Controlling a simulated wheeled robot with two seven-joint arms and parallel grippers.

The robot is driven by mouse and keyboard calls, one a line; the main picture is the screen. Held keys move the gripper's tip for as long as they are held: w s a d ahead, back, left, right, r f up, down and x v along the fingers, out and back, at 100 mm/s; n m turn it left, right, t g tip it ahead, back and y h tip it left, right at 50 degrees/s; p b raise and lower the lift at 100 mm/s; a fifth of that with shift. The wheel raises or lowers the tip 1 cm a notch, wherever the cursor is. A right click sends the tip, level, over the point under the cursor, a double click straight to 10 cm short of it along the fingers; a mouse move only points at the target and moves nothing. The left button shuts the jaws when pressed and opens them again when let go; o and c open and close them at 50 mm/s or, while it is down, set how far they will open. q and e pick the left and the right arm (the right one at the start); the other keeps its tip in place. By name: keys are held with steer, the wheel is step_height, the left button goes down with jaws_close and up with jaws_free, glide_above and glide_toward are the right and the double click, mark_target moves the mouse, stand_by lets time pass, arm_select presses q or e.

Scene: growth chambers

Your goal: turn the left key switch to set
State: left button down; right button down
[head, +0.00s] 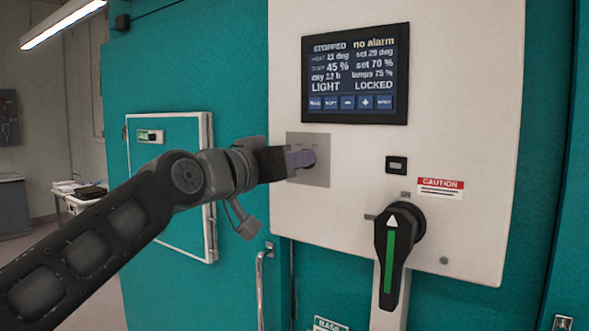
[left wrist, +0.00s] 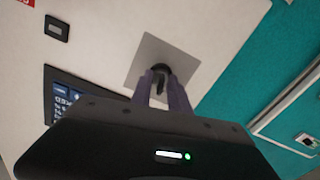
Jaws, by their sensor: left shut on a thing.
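The left key switch sits on a square metal plate (head: 321,175) on the white control panel, below the display. My left gripper (head: 303,159) reaches the plate from the left, and its purple fingers are shut on the key. In the left wrist view the dark key (left wrist: 159,80) shows between the fingertips at the plate (left wrist: 151,50). The gripper hides most of the switch and its marks in the head view, so I cannot read its position. The display (head: 355,73) reads STOPPED, no alarm, LIGHT and LOCKED. My right gripper is not in view.
A black rotary handle (head: 398,240) with a green stripe juts out at the panel's lower right. A small black switch (head: 396,165) and a red caution label (head: 440,188) are above it. A metal door handle (head: 262,285) stands below my left gripper.

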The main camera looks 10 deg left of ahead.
arm_select(q)
steer(key=m+b, duration=0.2)
steer(key=m, duration=0.2)
steer(key=shift+f+m+b, duration=0.1)
steer(key=shift+m+b, duration=0.2)
steer(key=m+b, duration=0.1)
steer(key=m, duration=0.3)
steer(key=shift+d, duration=0.1)
steer(key=c, duration=1.6)
jaws_free()
steer(key=shift+b, duration=0.3)
steer(key=shift+b+v, duration=1.4)
steer(key=shift+v, duration=2.5)
steer(key=shift+d, duration=0.1)
